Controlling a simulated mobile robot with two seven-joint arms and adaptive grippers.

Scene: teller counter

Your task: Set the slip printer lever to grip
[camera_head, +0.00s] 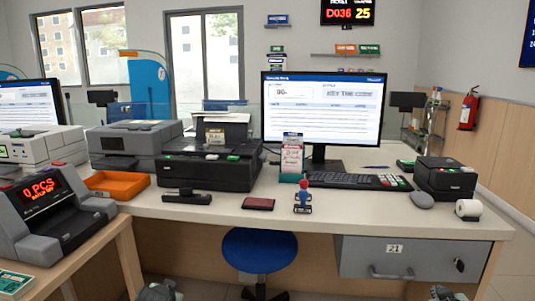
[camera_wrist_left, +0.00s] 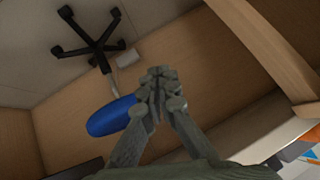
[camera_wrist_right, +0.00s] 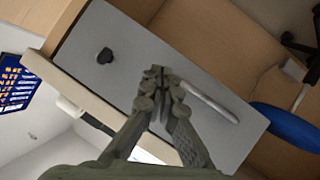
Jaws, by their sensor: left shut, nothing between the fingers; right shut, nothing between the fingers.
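A wide black printer (camera_head: 208,168) with green buttons and paper standing at its back sits on the counter left of the monitor. A smaller black printer (camera_head: 446,178) with a green light stands at the right end of the counter. I cannot tell for sure which is the slip printer, and I cannot make out a lever on either. My left gripper (camera_wrist_left: 158,80) is shut and empty, low in front of the counter, and barely shows in the head view (camera_head: 160,291). My right gripper (camera_wrist_right: 160,80) is shut and empty, in front of the grey drawer (camera_head: 412,260).
The counter (camera_head: 345,213) holds an orange tray (camera_head: 118,185), a keyboard (camera_head: 345,180), a stamp (camera_head: 303,197), a dark red booklet (camera_head: 259,204), a mouse (camera_head: 421,200) and a paper roll (camera_head: 468,209). A blue stool (camera_head: 259,249) stands below. A banknote counter (camera_head: 45,215) is at left.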

